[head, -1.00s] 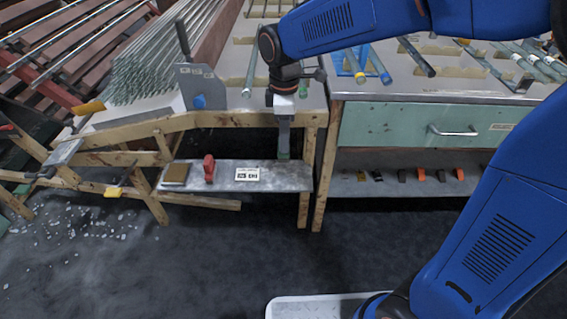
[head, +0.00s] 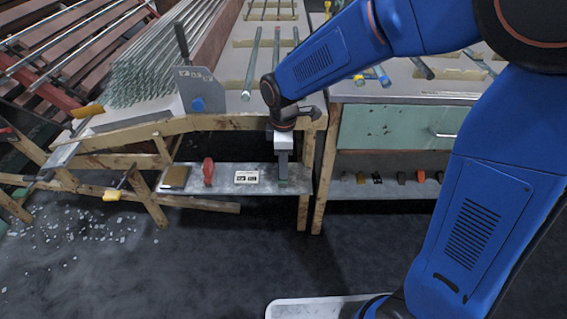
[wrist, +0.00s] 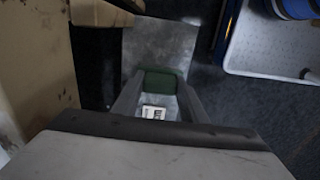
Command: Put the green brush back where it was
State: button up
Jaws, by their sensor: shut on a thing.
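The green brush (wrist: 160,82) is between the fingertips of my gripper in the wrist view. In the head view only a small green edge of the brush (head: 283,184) shows at the fingertips. My gripper (head: 283,178) is shut on it, pointing down at the right end of the low grey shelf (head: 268,188) under the wooden bench. The brush is at about shelf height; I cannot tell whether it touches the shelf. A white label card (head: 246,177) lies just left of the gripper and also shows between the fingers in the wrist view (wrist: 153,112).
A red-handled object (head: 208,171) and a brown block (head: 176,177) sit farther left on the shelf. A wooden bench leg (head: 304,205) stands close to the gripper's right. The bench's front rail (head: 215,121) runs above. Glass tubes (head: 252,63) lie on the bench top.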

jog(key=o, duration=1)
jog(key=shift+f, duration=0.1)
notch_tip(320, 180, up, 12)
